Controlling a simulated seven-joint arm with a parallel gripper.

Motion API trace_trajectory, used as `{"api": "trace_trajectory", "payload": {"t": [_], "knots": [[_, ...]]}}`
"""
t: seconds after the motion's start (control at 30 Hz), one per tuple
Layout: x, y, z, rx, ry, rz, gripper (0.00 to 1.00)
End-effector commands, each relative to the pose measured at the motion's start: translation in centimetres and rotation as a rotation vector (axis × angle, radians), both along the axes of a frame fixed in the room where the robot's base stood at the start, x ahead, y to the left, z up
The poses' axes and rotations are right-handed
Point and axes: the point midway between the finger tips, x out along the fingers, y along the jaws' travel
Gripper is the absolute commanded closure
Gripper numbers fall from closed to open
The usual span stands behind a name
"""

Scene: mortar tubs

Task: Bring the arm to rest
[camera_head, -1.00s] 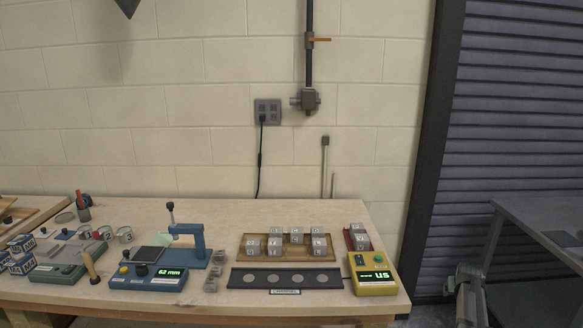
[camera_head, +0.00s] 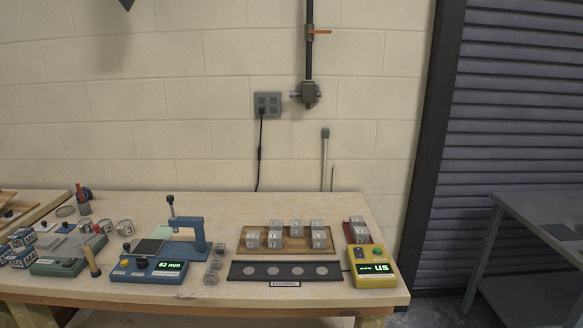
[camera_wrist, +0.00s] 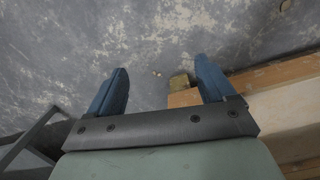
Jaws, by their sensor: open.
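My gripper (camera_wrist: 160,85) shows in the wrist view with its two blue fingers spread apart and nothing between them. Below it is a worn grey floor (camera_wrist: 110,35). The end of a wooden beam (camera_wrist: 255,80) lies beside and partly behind the right finger. The head view does not show the gripper.
In the head view, a workbench (camera_head: 215,302) carries a wooden tray (camera_head: 297,248) of grey cubes, a dark strip (camera_head: 245,271) with round discs, a yellow device (camera_head: 372,268) and a blue device (camera_head: 148,271). A grey table (camera_head: 540,215) stands at the right.

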Motion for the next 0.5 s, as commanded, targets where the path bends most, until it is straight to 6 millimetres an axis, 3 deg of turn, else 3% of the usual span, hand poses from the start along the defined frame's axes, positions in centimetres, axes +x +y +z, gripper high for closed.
{"api": "trace_trajectory", "payload": {"t": [0.03, 0.2, 0.5], "knots": [[-2.6, 1.6, -0.6, 0.010, 0.042, 0.016, 0.17], [-9.6, 5.5, -2.3, 0.035, 0.172, 0.060, 0.17], [-21.4, 10.0, -3.1, 0.055, 0.389, 0.132, 0.17]]}}
